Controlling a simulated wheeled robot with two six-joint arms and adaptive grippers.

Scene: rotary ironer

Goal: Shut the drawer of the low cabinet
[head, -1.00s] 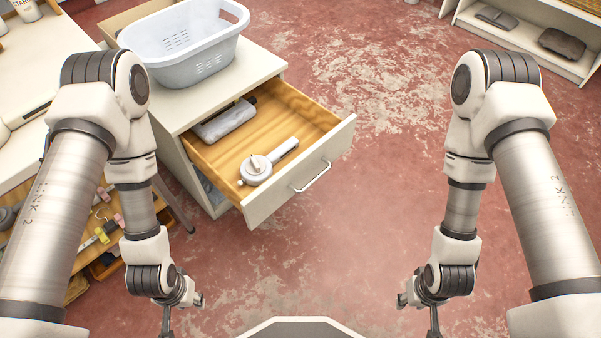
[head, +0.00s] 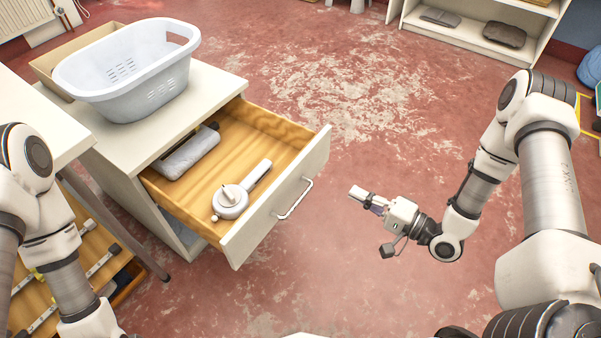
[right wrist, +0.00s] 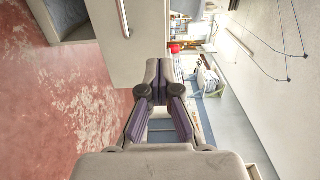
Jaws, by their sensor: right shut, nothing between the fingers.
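The low cabinet (head: 218,88) stands at the left of the head view. Its drawer (head: 262,222) is pulled well out, with a bar handle (head: 296,199) on its pale front. A grey wrapped item (head: 188,155) and a white round tool with a handle (head: 231,201) lie inside. My right gripper (head: 358,192) is shut and empty, in front of the drawer and apart from its handle, pointing towards it. In the right wrist view, the closed fingers (right wrist: 160,72) show below the pale drawer front (right wrist: 142,42) and the handle (right wrist: 123,14). My left gripper is out of view.
A light laundry basket (head: 130,75) and a cardboard box (head: 45,65) sit on the cabinet top. A white table (head: 35,125) stands at the left. A low shelf (head: 470,35) stands at the far right. Red floor (head: 400,130) is clear around the right gripper.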

